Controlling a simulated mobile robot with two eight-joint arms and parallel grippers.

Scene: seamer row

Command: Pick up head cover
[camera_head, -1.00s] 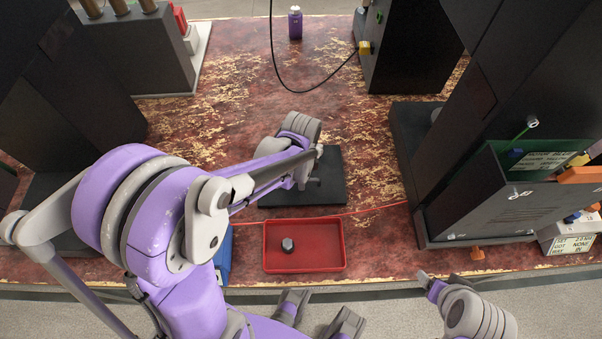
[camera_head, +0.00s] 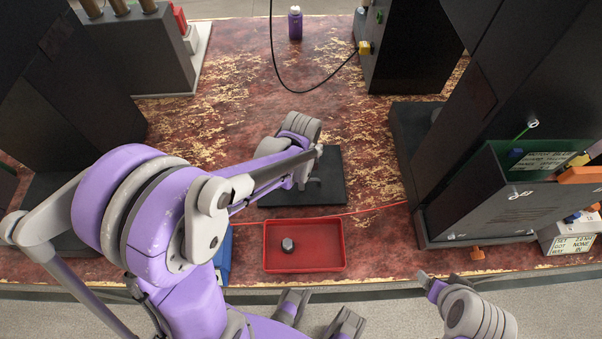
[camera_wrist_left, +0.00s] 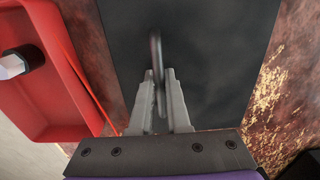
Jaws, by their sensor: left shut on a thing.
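The head cover (camera_wrist_left: 157,55) appears to be the thin dark piece seen nearly edge-on in the left wrist view, standing up between my fingers. My left gripper (camera_wrist_left: 160,95) is shut on it, above a flat black plate (camera_wrist_left: 220,60). In the head view my left gripper (camera_head: 312,184) is over the same black plate (camera_head: 332,165), mostly hidden by my own forearm, and the held piece is hard to make out there. Whether the piece touches the plate I cannot tell.
A red tray (camera_head: 325,267) with a grey-and-black knob-like part (camera_head: 288,245) lies in front of the plate. A dark machine (camera_head: 490,200) stands on the right. A purple bottle (camera_head: 295,24) stands at the back. The worn red tabletop behind the plate is mostly clear.

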